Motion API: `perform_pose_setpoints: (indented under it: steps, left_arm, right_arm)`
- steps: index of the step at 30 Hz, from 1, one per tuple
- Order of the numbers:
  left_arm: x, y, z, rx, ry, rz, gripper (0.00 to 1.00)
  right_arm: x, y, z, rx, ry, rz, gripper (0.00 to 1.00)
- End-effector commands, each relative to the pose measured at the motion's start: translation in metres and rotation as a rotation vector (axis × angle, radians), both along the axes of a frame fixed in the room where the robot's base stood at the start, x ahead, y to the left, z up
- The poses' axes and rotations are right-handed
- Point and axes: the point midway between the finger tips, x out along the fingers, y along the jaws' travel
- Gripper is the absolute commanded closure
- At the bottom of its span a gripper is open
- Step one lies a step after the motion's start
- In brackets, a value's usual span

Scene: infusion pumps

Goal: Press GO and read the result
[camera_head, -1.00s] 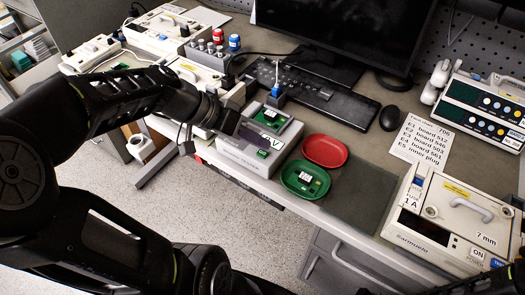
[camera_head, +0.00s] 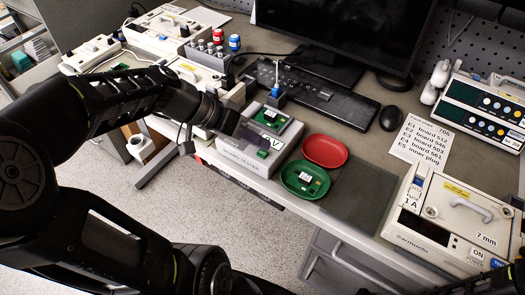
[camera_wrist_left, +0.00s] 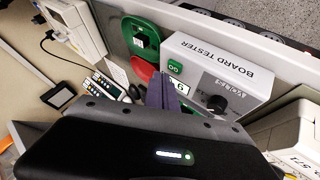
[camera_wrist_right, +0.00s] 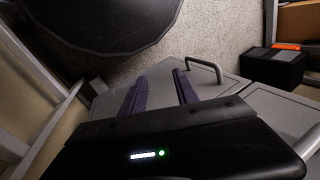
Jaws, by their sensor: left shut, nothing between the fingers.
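The grey board tester (camera_head: 233,155) stands at the bench's front edge, with a green board (camera_head: 286,130) on top. My right gripper (camera_wrist_right: 161,80) is open and empty, away from the tester.
A green tray (camera_head: 287,187) with a board in it and a red tray (camera_head: 338,154) stand right of the tester. A pump (camera_head: 440,215) is at the right. A note sheet (camera_head: 412,140), keyboard (camera_head: 325,108) and mouse (camera_head: 390,117) lie behind. A dark mat (camera_head: 362,190) is bare.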

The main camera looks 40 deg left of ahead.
Motion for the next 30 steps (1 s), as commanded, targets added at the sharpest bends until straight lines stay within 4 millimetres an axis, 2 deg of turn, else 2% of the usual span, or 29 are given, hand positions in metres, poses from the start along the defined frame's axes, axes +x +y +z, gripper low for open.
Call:
perform_pose_setpoints:
  steps: [30]
  left_arm:
    - [0.0, 0.0, -0.008, 0.0, 0.0, 0.0, 1.0]
  right_arm:
    - [0.0, 0.0, -0.012, 0.0, 0.0, 0.0, 0.64]
